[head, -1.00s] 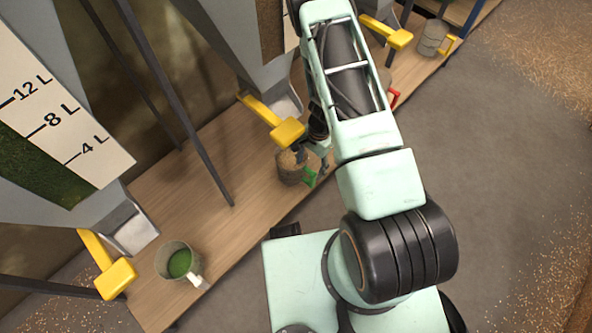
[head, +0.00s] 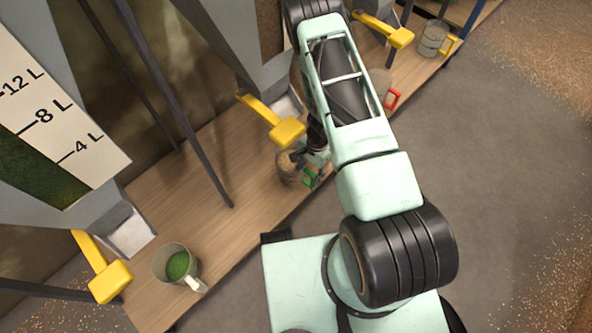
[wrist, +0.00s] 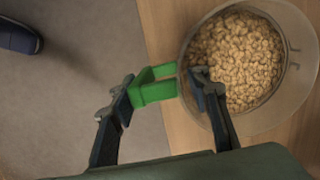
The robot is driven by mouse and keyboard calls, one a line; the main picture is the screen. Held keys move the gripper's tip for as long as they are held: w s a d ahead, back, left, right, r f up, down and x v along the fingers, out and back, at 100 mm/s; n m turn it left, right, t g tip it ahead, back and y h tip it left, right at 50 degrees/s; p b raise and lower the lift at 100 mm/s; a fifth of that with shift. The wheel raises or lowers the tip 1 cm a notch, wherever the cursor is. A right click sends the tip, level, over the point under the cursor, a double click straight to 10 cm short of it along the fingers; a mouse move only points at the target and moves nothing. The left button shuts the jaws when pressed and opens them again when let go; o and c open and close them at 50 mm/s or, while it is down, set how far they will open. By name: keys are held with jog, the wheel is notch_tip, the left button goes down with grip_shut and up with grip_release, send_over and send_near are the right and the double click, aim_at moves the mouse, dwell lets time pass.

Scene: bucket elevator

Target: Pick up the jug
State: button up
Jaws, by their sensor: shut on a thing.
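A clear jug with a green handle (head: 308,179), filled with pale, lumpy grains, stands upright on the wooden bench. In the wrist view its round rim (wrist: 187,50) is on the right, and the green handle (wrist: 152,87) points left. My gripper (wrist: 162,90) is shut on the jug at its handle side. One finger is at the handle's outer end; the other overlaps the rim and grains. In the head view my gripper (head: 310,164) is at the jug, partly hidden by my arm.
A jug of green contents with a white handle (head: 178,264) stands on the bench (head: 190,165) to the left. Yellow levers (head: 285,131) and grey chutes hang above the bench. A red-handled jug (head: 392,98) and a yellow-handled jug (head: 433,39) stand farther right. Open floor lies right.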

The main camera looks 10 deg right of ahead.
jog(key=shift+s+d, duration=0.1)
jog(key=shift+s, duration=0.05)
grip_shut()
jog(key=shift+r, duration=0.1)
